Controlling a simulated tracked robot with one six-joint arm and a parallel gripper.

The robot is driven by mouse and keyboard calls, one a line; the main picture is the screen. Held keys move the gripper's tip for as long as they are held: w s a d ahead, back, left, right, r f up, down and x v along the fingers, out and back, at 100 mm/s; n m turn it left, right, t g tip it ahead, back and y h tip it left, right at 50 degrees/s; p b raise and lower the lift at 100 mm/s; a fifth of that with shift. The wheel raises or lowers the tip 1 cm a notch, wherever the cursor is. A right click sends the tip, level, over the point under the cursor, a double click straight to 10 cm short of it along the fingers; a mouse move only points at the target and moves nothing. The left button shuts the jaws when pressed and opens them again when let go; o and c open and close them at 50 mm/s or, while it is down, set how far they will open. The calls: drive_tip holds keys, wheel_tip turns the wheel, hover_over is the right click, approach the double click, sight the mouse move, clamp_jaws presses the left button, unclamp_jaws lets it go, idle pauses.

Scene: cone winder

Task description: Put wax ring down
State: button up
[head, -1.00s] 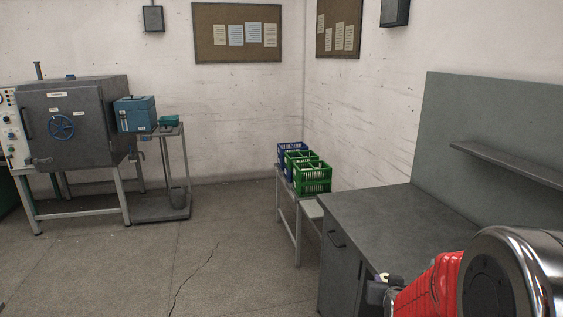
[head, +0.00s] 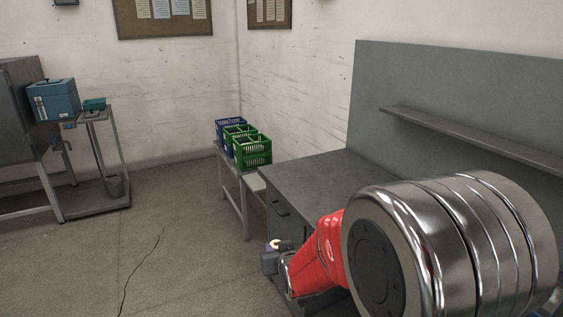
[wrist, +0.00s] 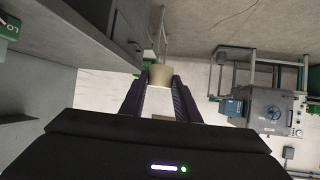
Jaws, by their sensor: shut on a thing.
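The wax ring (wrist: 160,76) is a pale cream, short round piece at the tips of my gripper (wrist: 161,88) in the wrist view. The two dark fingers are shut on it, one on each side. In the head view my gripper (head: 270,261) is small and low, in front of the grey bench, and a bit of cream shows at it. The ring is held in the air, apart from any surface that I can see. My red and chrome arm hides part of the bench.
The grey bench (head: 325,173) has a bare top, a back panel (head: 412,100) and a narrow shelf (head: 470,135). Blue and green crates (head: 252,151) stand on a low table beyond it. A blue box (head: 52,101) sits at the left. The floor in the middle is clear.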

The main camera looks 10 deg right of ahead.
drive_tip(key=s+f, duration=0.4)
drive_tip(key=f, duration=0.1)
drive_tip(key=shift+s+f, duration=0.35)
